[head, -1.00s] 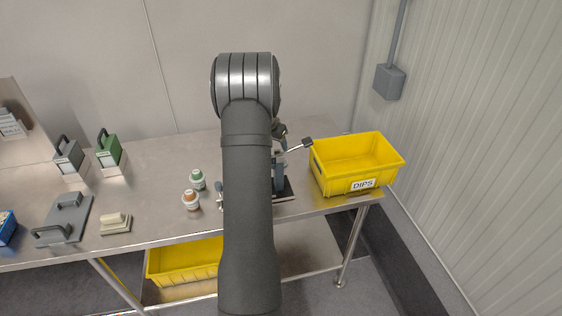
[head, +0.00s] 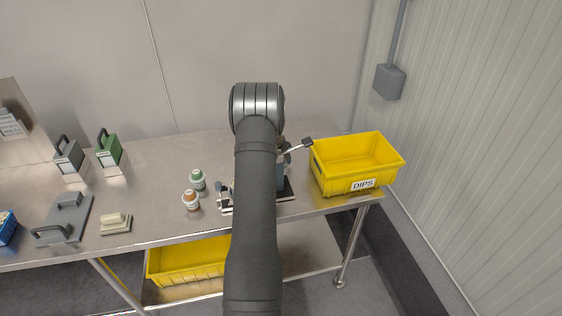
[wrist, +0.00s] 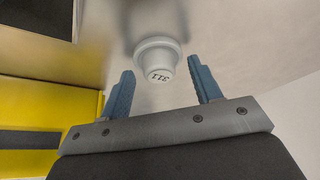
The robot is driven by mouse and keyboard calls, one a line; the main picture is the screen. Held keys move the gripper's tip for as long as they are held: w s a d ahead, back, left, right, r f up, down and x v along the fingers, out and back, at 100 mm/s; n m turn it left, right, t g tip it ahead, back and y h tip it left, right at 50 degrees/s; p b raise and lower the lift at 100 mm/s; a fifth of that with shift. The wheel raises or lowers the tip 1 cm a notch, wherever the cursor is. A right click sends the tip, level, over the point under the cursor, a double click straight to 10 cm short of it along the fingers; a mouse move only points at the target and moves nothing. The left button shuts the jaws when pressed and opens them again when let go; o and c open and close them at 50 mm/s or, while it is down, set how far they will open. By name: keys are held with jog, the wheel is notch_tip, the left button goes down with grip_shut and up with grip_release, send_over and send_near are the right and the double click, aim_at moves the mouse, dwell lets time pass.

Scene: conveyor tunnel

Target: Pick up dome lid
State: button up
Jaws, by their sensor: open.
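A small pale stepped piece (wrist: 157,55) with dark lettering on its narrow end shows in the wrist view. It is likely the dome lid, but I cannot be sure. My gripper (wrist: 160,67) is open, its two blue fingers spread below the piece in the picture, one toward each side. The piece lies ahead of the gap, and no contact with either finger shows. In the head view my arm hides the gripper and this piece.
A yellow DIPS bin (head: 334,183) stands at the table's right end. A dark fixture (head: 284,187) is partly behind my arm. Left of it stand a green-topped jar (head: 198,180) and an orange-topped jar (head: 191,200). Open steel tabletop (head: 155,185) lies further left.

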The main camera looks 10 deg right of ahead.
jog(key=c, duration=1.1)
jog(key=shift+o, duration=0.2)
